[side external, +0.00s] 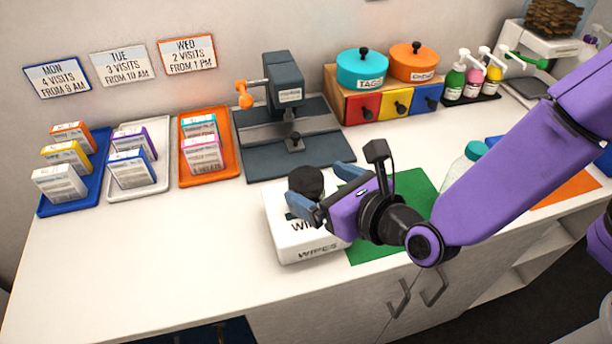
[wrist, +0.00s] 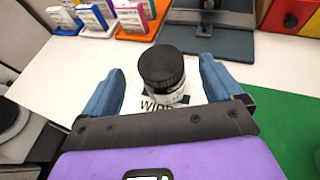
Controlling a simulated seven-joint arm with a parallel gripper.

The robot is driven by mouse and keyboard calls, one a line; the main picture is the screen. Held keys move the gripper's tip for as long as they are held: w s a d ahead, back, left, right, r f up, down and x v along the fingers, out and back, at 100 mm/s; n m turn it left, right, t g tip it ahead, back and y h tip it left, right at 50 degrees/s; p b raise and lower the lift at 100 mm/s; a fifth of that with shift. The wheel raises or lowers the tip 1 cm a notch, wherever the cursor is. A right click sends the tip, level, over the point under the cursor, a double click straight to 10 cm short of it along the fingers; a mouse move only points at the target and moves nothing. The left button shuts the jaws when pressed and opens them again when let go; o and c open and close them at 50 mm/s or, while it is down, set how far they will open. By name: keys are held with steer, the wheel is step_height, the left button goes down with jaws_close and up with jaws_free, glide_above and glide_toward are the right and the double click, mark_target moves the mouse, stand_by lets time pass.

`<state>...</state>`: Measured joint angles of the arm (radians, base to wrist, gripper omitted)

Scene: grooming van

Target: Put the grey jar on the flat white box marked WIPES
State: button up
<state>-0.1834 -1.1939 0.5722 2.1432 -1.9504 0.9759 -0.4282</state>
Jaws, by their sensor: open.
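The grey jar (side external: 306,181) has a black lid and is upright over the flat white box marked WIPES (side external: 305,238). In the wrist view the jar (wrist: 163,70) appears to stand on the box (wrist: 130,102), with part of the lettering showing beside its base. The base is hidden by a finger in the side view. My gripper (side external: 324,190) is open, with its blue fingers on either side of the jar. In the wrist view, gaps show between the jar and both fingers of my gripper (wrist: 161,80).
A green mat (side external: 405,190) lies right of the box, with a clear bottle (side external: 455,178) near it. A dark grey press (side external: 290,125) stands behind. Trays of small boxes, including an orange tray (side external: 222,170), are at left. The counter's front left is clear.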

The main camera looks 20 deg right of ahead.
steer(key=shift+v, duration=2.8)
steer(key=d+r+m+g+h, duration=0.1)
steer(key=d+m+g+h, duration=0.45)
steer(key=d+m, duration=1.35)
steer(key=s+d+m+g, duration=0.6)
steer(key=s+d+m, duration=0.2)
steer(key=s+d, duration=0.6)
steer(key=shift+s+m+g+y, duration=0.35)
steer(key=shift+s+m+y, duration=0.05)
steer(key=shift+s+y, duration=0.1)
